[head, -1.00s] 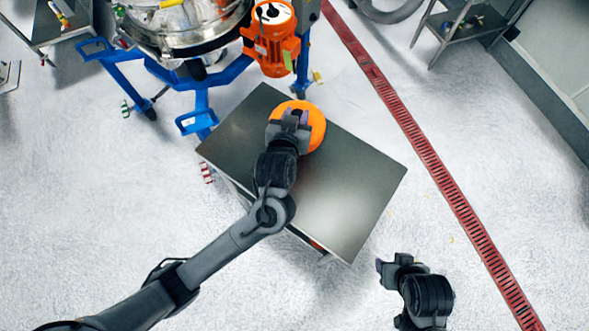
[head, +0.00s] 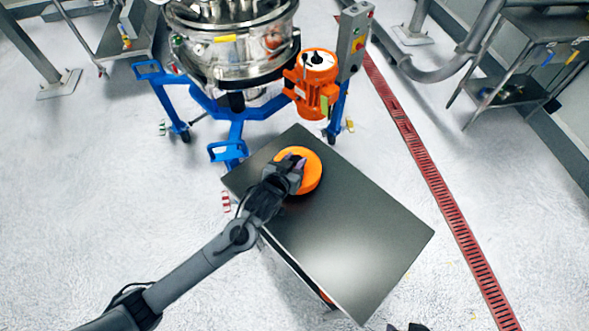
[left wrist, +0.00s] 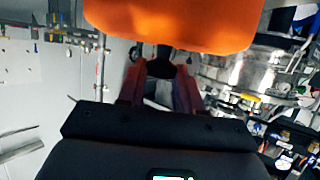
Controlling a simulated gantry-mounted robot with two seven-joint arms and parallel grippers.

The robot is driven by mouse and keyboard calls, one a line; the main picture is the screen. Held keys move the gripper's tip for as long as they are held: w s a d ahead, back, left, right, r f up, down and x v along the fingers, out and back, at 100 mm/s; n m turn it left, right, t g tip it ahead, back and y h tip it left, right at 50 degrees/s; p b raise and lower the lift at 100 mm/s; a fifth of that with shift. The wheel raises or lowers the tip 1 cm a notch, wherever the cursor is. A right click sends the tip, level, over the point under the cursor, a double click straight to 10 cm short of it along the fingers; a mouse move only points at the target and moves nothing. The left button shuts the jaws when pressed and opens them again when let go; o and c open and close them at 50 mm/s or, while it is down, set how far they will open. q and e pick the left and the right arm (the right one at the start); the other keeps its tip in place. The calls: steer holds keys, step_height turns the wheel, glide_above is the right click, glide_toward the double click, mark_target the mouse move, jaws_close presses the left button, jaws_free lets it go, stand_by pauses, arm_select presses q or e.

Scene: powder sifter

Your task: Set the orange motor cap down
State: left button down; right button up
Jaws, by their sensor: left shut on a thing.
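The orange motor cap (head: 312,174) is a round disc over the far left part of the dark metal table top (head: 350,235). It also fills the top of the left wrist view (left wrist: 175,18). My left gripper (head: 294,165) is shut on the cap, and its two fingers (left wrist: 160,85) reach up to it in the left wrist view. The gripper covers part of the cap. I cannot tell whether the cap's underside touches the table. Only dark tips of my right gripper (head: 405,327) show at the bottom edge of the head view.
The steel sifter (head: 235,50) on its blue frame stands behind the table, with an orange motor (head: 312,90) at its right. The table top is bare to the right of the cap. A red floor grate (head: 430,175) runs along the right.

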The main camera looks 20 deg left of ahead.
arm_select(q)
steer(key=shift+f+b, duration=0.3)
steer(key=shift+f, duration=1.65)
steer(key=shift+f, duration=0.15)
steer(key=c, duration=0.8)
jaws_free()
steer(key=shift+o, duration=0.2)
